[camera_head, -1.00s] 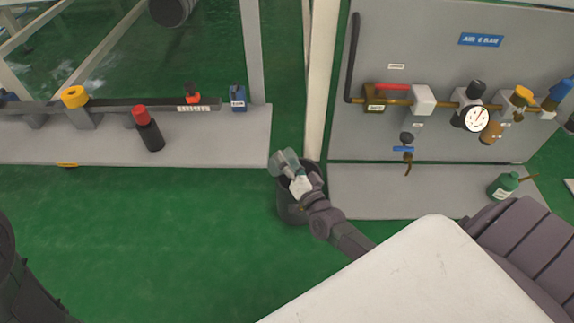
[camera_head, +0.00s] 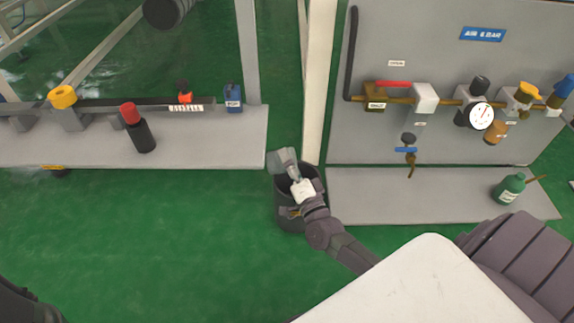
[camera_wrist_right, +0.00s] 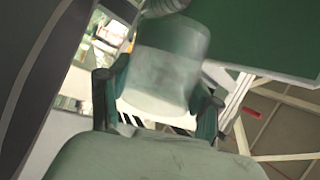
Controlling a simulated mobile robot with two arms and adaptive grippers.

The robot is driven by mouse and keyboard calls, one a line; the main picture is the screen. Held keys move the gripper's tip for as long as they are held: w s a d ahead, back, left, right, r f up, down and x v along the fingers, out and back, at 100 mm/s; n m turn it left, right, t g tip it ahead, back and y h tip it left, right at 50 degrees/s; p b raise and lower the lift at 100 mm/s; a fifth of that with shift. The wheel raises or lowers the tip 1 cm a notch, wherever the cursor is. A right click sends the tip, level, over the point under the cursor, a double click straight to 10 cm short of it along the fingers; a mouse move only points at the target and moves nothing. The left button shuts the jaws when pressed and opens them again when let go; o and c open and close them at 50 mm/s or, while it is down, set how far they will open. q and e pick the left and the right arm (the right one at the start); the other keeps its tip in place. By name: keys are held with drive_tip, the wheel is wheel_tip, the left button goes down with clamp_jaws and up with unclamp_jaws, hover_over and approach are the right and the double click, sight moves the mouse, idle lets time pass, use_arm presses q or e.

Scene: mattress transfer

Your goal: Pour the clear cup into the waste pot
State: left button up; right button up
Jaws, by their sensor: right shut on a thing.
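The clear cup (camera_head: 283,161) is greyish and see-through. My right gripper (camera_head: 296,181) is shut on it and holds it tilted over the mouth of the dark waste pot (camera_head: 292,218) on the green floor. In the right wrist view the cup (camera_wrist_right: 168,65) sits between the two fingers of my right gripper (camera_wrist_right: 158,100). Whether anything is in the cup or inside the pot I cannot tell, as the gripper and cup cover much of the opening.
A grey bench (camera_head: 205,140) at the left carries a black bottle with a red cap (camera_head: 138,128). A grey panel with gauge and valves stands at the right, over a grey shelf (camera_head: 400,195) with a green bottle (camera_head: 509,188). A pale post (camera_head: 318,90) rises just behind the pot.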

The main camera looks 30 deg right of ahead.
drive_tip(key=shift+s+d+r+m+t+h+b, duration=0.1)
drive_tip(key=shift+d+m+t+h+b, duration=0.2)
drive_tip(key=shift+m+b, duration=0.35)
drive_tip(key=shift+s+r+m+t+h+b, duration=0.1)
drive_tip(key=shift+m+h+b, duration=0.3)
drive_tip(key=shift+m, duration=0.4)
drive_tip(key=shift+s+d+m+t+h+b, duration=0.1)
drive_tip(key=shift+d+m+t+h+b, duration=0.15)
drive_tip(key=shift+m+b, duration=0.45)
drive_tip(key=shift+r+m+h, duration=0.15)
drive_tip(key=shift+m+h, duration=0.3)
drive_tip(key=shift+m, duration=0.2)
drive_tip(key=shift+r, duration=0.1)
